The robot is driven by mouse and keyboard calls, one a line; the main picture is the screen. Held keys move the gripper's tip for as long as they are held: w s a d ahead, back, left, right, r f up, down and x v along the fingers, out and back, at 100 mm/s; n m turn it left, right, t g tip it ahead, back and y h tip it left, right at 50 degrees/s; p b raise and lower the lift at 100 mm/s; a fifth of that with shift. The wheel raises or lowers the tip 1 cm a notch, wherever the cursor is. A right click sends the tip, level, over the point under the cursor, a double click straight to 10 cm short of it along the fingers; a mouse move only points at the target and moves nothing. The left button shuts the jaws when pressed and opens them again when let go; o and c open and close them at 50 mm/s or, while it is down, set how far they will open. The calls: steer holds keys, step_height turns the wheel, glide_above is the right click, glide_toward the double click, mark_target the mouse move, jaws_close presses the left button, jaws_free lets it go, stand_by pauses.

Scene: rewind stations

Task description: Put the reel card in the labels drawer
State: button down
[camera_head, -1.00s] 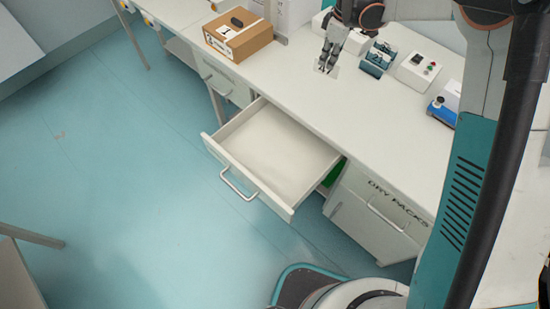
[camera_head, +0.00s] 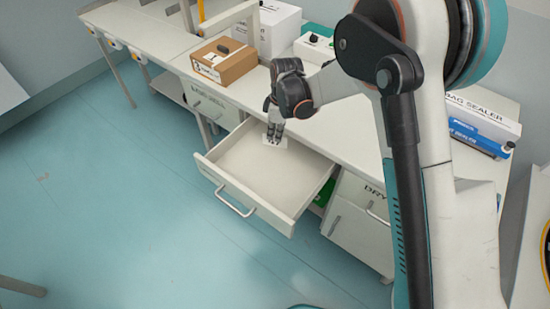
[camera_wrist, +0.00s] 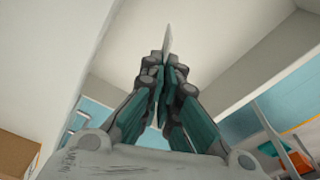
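The reel card (camera_head: 281,142) is a small white card pinched in my gripper (camera_head: 274,133). In the wrist view the fingers (camera_wrist: 165,85) are closed on the card (camera_wrist: 167,40), which shows nearly edge-on. In the head view, the card and fingertips are over the back part of an open, empty drawer (camera_head: 235,165). Its inside also fills part of the wrist view. How far the card is above the drawer floor is hard to tell. No label can be read on the open drawer's front.
A closed drawer marked DRY (camera_head: 375,195) is to the right; another closed drawer (camera_head: 208,104) is to the left, its label unreadable. A brown box (camera_head: 224,62) and a white box (camera_head: 275,28) stand on the counter. A bag sealer box (camera_head: 482,118) is far right.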

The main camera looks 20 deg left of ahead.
step_height(320, 180, down, 11)
steer(key=b, duration=0.3)
steer(key=shift+f, duration=0.15)
steer(key=c, duration=1.8)
jaws_free()
steer(key=r+p, duration=0.1)
steer(key=r, duration=0.3)
steer(key=d+r+p, duration=0.1)
steer(key=r+p, duration=0.1)
steer(key=r, duration=0.2)
steer(key=r+p, duration=0.1)
steer(key=r, duration=0.3)
steer(key=shift+d+r, duration=0.2)
steer(key=shift+d, duration=0.05)
